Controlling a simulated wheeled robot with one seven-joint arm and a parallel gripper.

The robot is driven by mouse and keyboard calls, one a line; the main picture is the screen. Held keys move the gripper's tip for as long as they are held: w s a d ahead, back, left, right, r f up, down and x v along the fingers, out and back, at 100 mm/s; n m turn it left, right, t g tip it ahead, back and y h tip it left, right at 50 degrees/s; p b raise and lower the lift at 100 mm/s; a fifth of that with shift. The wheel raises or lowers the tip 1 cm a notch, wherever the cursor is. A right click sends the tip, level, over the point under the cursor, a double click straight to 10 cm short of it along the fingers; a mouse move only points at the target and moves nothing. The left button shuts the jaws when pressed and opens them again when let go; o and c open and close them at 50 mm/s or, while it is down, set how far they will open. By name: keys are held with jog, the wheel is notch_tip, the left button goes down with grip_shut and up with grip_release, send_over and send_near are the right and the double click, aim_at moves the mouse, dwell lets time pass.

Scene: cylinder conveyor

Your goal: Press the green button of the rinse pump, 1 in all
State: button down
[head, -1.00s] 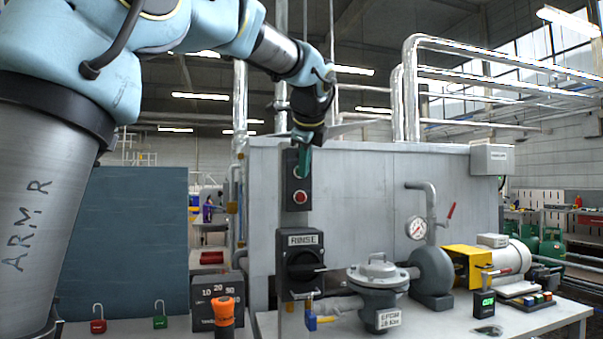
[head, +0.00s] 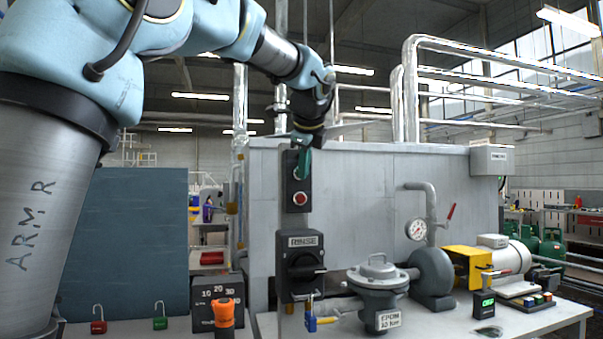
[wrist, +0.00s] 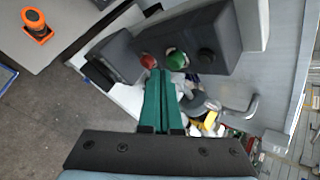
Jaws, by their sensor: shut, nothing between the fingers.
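In the wrist view, the green button (wrist: 177,60) and the red button (wrist: 148,61) show side by side. My gripper (wrist: 160,74) has its green fingers shut and empty. Their tips appear between the two buttons, slightly nearer the viewer. I cannot tell whether they touch the box.
A pump with a gauge (head: 416,229) and a grey valve body (head: 378,290) stand on the right bench. Red (head: 98,320) and green (head: 160,316) padlocks and an orange-topped item (head: 224,315) are at the lower left. A grey panel stands behind the box.

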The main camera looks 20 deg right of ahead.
jog(key=shift+w, duration=0.25)
jog(key=shift+w+p, duration=0.5)
dwell(0.7)
jog(key=shift+s, duration=0.9)
jog(key=shift+s+b, duration=0.15)
jog(key=shift+b, duration=0.2)
jog(key=s, duration=0.3)
jog(key=s+b, duration=0.1)
jog(key=shift+s+a, duration=0.35)
dwell(0.4)
